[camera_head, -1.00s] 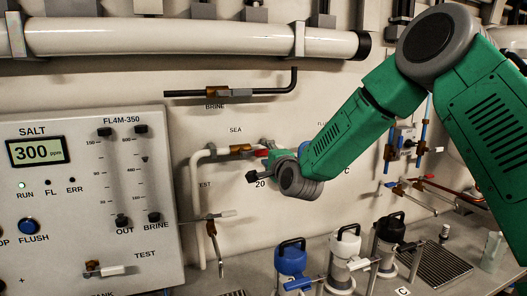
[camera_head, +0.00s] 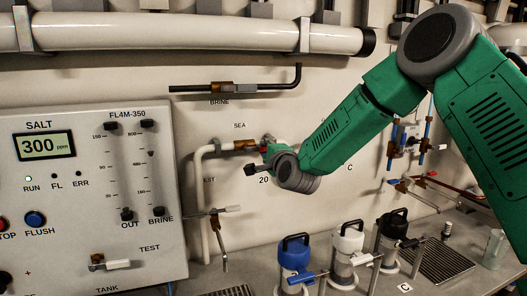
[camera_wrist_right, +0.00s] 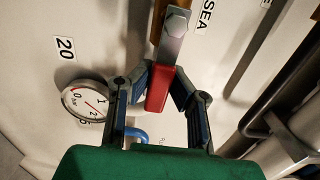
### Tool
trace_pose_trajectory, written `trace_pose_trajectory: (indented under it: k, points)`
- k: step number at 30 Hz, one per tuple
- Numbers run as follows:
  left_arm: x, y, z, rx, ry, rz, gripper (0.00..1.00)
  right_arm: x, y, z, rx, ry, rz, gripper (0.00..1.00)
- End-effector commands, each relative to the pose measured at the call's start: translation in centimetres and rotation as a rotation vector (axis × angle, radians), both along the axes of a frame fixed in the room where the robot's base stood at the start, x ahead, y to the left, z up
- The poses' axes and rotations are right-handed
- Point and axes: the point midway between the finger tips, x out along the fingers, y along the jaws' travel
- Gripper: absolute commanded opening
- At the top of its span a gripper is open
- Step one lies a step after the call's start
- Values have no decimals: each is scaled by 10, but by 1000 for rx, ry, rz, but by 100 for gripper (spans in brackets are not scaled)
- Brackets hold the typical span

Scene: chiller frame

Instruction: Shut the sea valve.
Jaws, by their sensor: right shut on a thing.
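The sea valve (camera_head: 243,146) is a brass body on a white pipe under the SEA label on the wall. In the right wrist view its metal lever (camera_wrist_right: 174,38) runs down to a red grip (camera_wrist_right: 159,90). My right gripper (camera_wrist_right: 162,84) is shut on the red grip, one finger on each side. In the head view my right gripper (camera_head: 264,166) is at the right end of the valve and hides most of the lever. My left gripper is not in view.
The salt control panel (camera_head: 75,225) stands at the left. A brine valve (camera_head: 217,87) is above the sea valve. A test lever (camera_head: 222,210) sticks out below. Blue (camera_head: 295,254), white and black filter housings stand on the bench. A round gauge (camera_wrist_right: 87,100) is beside the gripper.

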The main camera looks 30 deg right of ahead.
Motion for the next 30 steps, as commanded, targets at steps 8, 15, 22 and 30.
trace_pose_trajectory:
  k: [8,15,22,30]
  points:
    - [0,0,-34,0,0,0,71,-1,-12,-18,183,-44,-22,0]
    - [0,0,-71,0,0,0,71,0,-9,-35,400,-93,-24,0]
    - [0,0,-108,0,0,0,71,2,-2,-49,611,-141,-24,0]
    - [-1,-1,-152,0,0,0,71,5,9,-64,859,-194,-25,0]
